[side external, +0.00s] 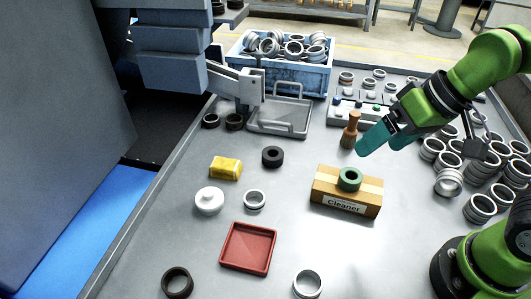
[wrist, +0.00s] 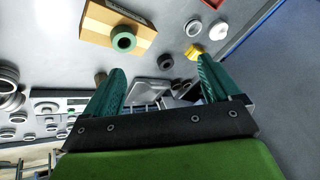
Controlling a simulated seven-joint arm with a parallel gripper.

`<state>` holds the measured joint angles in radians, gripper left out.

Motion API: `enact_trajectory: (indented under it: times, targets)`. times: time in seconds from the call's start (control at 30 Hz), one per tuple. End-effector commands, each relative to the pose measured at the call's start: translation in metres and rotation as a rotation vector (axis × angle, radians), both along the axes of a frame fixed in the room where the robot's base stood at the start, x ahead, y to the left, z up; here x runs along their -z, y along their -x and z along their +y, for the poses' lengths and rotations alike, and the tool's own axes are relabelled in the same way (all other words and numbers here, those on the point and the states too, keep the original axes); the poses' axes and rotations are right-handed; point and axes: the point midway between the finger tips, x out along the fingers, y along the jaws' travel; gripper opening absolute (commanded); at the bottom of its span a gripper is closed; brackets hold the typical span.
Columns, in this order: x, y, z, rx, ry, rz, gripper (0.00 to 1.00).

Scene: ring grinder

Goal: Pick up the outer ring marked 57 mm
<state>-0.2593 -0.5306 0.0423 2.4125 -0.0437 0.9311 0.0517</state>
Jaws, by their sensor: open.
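Several rings lie on the table, but no 57 mm marking is legible on any. A silver ring (side external: 254,199) lies mid-table by the white lidded pot and also shows in the wrist view (wrist: 186,29). Another silver ring (side external: 307,297) lies at the front edge, and a dark ring (side external: 177,292) lies at front left. Many silver rings (side external: 448,188) stand in stacks at the right. My gripper (side external: 368,146) is open and empty, raised above the table behind the Cleaner box. Its two teal fingers spread apart in the wrist view (wrist: 160,68).
The Cleaner box (side external: 343,208) carries a green ring (side external: 349,173). A black ring (side external: 272,148), yellow block (side external: 225,168), white pot (side external: 209,208) and red tray (side external: 222,254) stand left. A wooden-handled tool (side external: 350,129), metal tray (side external: 301,101) and blue crate (side external: 288,79) stand behind.

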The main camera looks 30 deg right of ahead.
Motion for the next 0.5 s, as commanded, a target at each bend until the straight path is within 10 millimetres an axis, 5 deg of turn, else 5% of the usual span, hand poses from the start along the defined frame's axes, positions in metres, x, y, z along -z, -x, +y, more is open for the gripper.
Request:
enact_trajectory:
  times: [0.1, 0.3, 0.5]
  targets:
    - [0.017, 0.008, 0.065, -0.087, 0.046, 0.164, 0.9]
    - [0.045, 0.046, 0.159, 0.018, 0.162, 0.386, 0.9]
    - [0.044, 0.054, 0.185, 0.32, 0.178, 0.446, 0.9]
